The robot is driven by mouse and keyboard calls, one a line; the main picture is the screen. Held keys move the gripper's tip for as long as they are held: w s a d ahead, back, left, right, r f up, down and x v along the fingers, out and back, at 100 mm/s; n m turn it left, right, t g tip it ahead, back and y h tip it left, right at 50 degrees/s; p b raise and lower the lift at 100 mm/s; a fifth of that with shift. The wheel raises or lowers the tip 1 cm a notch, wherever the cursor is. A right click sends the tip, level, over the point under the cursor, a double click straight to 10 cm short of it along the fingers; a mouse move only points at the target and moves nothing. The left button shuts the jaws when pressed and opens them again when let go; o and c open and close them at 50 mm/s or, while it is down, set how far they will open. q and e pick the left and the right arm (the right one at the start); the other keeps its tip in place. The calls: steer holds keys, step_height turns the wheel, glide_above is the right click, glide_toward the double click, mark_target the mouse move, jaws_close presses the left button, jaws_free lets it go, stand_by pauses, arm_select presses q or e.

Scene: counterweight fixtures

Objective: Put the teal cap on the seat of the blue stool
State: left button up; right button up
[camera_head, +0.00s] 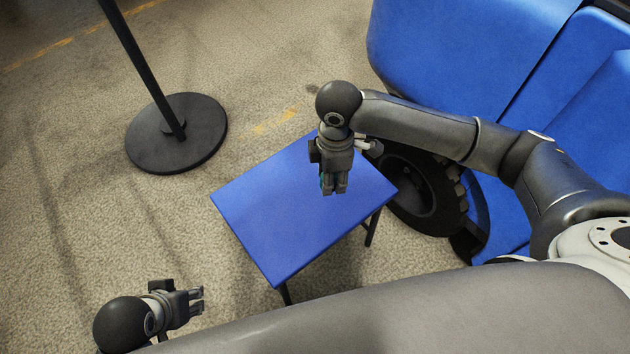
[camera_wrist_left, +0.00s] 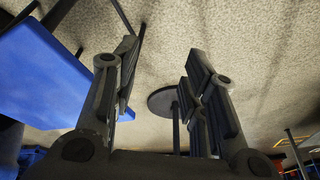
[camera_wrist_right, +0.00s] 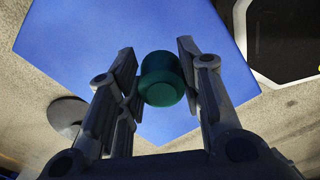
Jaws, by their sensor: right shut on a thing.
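The blue stool (camera_head: 275,228) has a flat rectangular seat on dark legs, with its top bare where it shows. My right gripper (camera_head: 335,188) points down over the seat's right part. It is shut on the teal cap (camera_wrist_right: 162,80), a small rounded piece between the fingers in the right wrist view, with the blue seat behind it. Only a sliver of the cap shows in the head view (camera_head: 322,182); the gap between cap and seat is hard to judge. My left gripper (camera_head: 198,300) is open and empty, left of the stool's near corner.
A black post on a round base (camera_head: 178,135) stands on the carpet behind and left of the stool. A large blue machine (camera_head: 465,55) with a black wheel (camera_head: 425,195) is close on the stool's right.

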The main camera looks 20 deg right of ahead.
steer(key=b, duration=0.2)
glide_above(315, 186)
steer(key=s, duration=0.2)
steer(key=f, duration=0.5)
steer(key=shift+w+d, duration=0.15)
steer(key=shift+d, duration=0.1)
steer(key=shift+w+a+f+b, duration=0.15)
steer(key=shift+w+f+b, duration=0.15)
steer(key=shift+w+f, duration=0.35)
steer(key=shift+w, duration=0.05)
step_height(315, 186, down, 3)
steer(key=shift+w+b, duration=0.1)
steer(key=shift+b, duration=0.75)
steer(key=shift+a+f, duration=0.1)
steer(key=shift+f, duration=0.05)
arm_select(q)
steer(key=w+d+r+t+h, duration=0.1)
steer(key=w+d+r+t, duration=0.1)
steer(key=w, duration=0.3)
steer(key=w+d+r+t, duration=0.1)
steer(key=w+r+t, duration=0.1)
steer(key=w+t, duration=0.2)
steer(key=shift+w+d+r+t+h, duration=0.2)
steer(key=shift+w+d+t+h, duration=0.2)
steer(key=shift+w, duration=0.75)
steer(key=shift+s+a+f, duration=0.1)
steer(key=shift+s, duration=0.05)
arm_select(e)
steer(key=shift+f, duration=0.1)
